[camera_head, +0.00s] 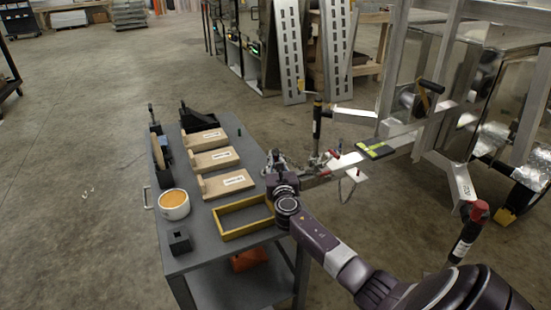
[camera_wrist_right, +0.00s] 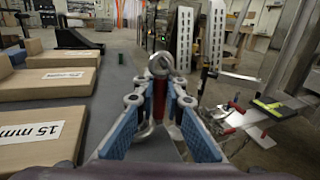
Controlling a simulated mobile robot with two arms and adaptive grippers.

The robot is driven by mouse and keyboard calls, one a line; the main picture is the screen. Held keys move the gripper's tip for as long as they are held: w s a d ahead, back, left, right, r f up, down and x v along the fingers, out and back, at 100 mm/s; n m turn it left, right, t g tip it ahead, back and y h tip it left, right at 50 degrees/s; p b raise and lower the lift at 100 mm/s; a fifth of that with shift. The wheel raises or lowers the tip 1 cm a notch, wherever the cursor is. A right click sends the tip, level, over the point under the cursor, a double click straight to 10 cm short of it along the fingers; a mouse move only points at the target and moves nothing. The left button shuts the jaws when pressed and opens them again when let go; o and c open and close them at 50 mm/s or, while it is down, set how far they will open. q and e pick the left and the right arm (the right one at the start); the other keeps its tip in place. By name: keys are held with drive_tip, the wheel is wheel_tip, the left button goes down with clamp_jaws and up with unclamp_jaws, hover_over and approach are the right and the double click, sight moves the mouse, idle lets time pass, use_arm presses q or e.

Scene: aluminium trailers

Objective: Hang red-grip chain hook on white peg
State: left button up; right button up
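The red-grip chain hook (camera_wrist_right: 160,96) stands upright between the fingertips of my right gripper (camera_wrist_right: 160,102) in the wrist view. Its metal ring is above the red grip and its curved metal hook is below. The blue-padded fingers close in on it from both sides. In the head view my right gripper (camera_head: 277,165) is over the right edge of the grey cart, and the hook is too small to make out there. I cannot pick out the white peg for certain in either view. My left gripper is not in view.
The grey cart (camera_head: 200,230) carries wooden blocks (camera_head: 212,158), a yellow frame (camera_head: 243,216) and a white cup (camera_head: 174,204). Right of the gripper are a trailer tongue with red-handled clamps (camera_head: 335,154), a green-black pad (camera_head: 375,149) and an upright black post (camera_head: 317,120).

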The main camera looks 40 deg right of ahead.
drive_tip(key=o, duration=0.5)
drive_tip(key=shift+f, duration=0.2)
drive_tip(key=shift+s+a+f, duration=0.1)
drive_tip(key=shift+f, duration=0.05)
drive_tip(key=v, duration=1.1)
drive_tip(key=shift+s+a+r, duration=0.2)
drive_tip(key=shift+s, duration=0.15)
